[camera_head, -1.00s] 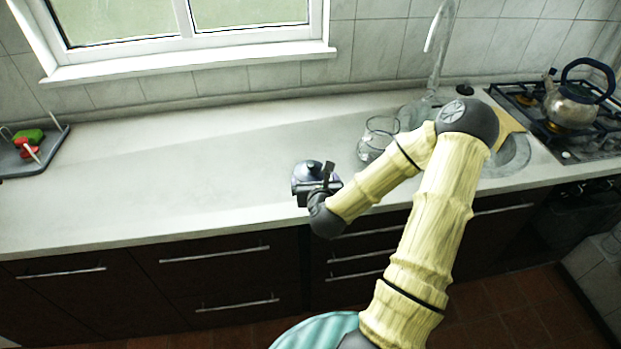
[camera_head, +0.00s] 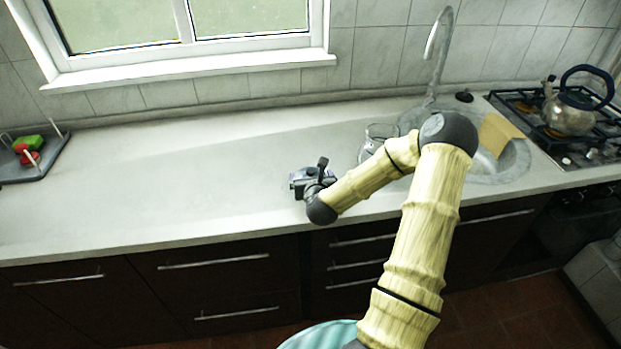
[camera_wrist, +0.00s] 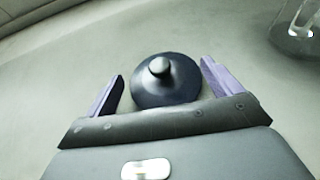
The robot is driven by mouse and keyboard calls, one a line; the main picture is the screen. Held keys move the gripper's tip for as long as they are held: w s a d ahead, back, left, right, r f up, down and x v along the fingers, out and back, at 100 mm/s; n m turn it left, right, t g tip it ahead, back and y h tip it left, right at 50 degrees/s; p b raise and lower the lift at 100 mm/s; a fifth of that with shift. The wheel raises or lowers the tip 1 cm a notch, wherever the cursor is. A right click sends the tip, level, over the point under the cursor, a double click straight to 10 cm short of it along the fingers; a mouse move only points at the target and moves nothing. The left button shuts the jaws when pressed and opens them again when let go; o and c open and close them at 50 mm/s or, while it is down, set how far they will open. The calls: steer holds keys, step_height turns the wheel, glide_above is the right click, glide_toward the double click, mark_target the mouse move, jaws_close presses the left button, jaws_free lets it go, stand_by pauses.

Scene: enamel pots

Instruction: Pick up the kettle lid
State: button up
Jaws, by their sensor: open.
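The fingers are apart, with a narrow gap on the left and less room on the right. I cannot tell how far above the lid they are. In the head view my gripper (camera_head: 311,179) is over the counter near its front edge, and the lid is mostly hidden by the gripper and wrist.
A glass jar (camera_head: 379,138) stands right of my gripper, also at the wrist view's top right (camera_wrist: 294,32). Beyond are the sink with a yellow board (camera_head: 497,132) and a kettle (camera_head: 570,112) on the stove. A grey tray (camera_head: 42,168) is far left. The counter between is clear.

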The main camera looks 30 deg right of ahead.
mark_target(310, 171)
steer(key=p+x, duration=0.1)
steer(key=x, duration=0.4)
steer(key=shift+s, duration=0.1)
stand_by(0.3)
